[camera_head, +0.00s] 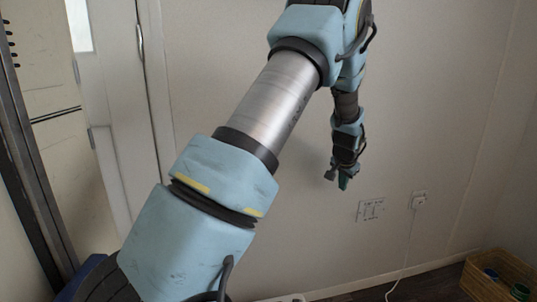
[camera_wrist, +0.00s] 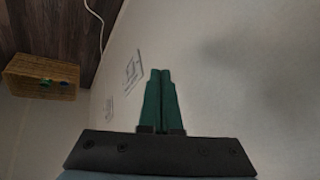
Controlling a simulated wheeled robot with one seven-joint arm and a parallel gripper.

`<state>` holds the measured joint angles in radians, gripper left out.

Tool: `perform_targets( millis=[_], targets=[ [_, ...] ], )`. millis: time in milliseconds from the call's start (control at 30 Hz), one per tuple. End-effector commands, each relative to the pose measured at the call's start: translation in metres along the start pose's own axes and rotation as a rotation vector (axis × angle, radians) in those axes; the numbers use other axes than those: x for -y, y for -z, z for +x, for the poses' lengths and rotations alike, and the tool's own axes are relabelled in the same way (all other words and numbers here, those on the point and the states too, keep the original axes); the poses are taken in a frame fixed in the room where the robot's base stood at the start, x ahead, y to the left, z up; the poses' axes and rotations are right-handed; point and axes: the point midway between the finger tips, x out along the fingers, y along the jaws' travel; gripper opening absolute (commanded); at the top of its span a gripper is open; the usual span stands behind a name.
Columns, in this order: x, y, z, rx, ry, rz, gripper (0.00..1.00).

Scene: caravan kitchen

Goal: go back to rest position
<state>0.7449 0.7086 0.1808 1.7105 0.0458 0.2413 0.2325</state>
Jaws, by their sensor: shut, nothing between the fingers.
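My gripper (camera_head: 344,183) hangs at the end of my arm in the head view, pointing down in front of the pale wall (camera_head: 440,120). In the wrist view my gripper (camera_wrist: 161,72) shows two green fingers pressed together, with nothing between them. My arm reaches from the lower left up to the top middle, and its last part hangs down from there. The gripper appears clear of the wall and of any object, though the exact gap cannot be told.
A wall socket plate (camera_head: 371,209) is right of the gripper. A plug (camera_head: 419,200) with a white cable is farther right. A wicker basket (camera_head: 480,283) with green and blue items stands on the dark floor. A white door (camera_head: 125,110) is at the left.

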Motion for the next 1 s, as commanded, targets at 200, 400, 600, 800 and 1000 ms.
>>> perform_targets(
  millis=[200, 400, 600, 800, 1000],
  targets=[
    [0.067, -0.127, -0.081, 0.141, -0.013, -0.308, 0.0],
    [0.073, -0.237, -0.148, 0.253, -0.022, -0.542, 0.0],
    [0.054, -0.314, -0.194, 0.333, -0.021, -0.704, 0.0],
    [0.039, -0.35, -0.237, 0.382, -0.017, -0.799, 0.0],
    [0.049, -0.332, -0.272, 0.382, -0.018, -0.795, 0.0]
  ],
)
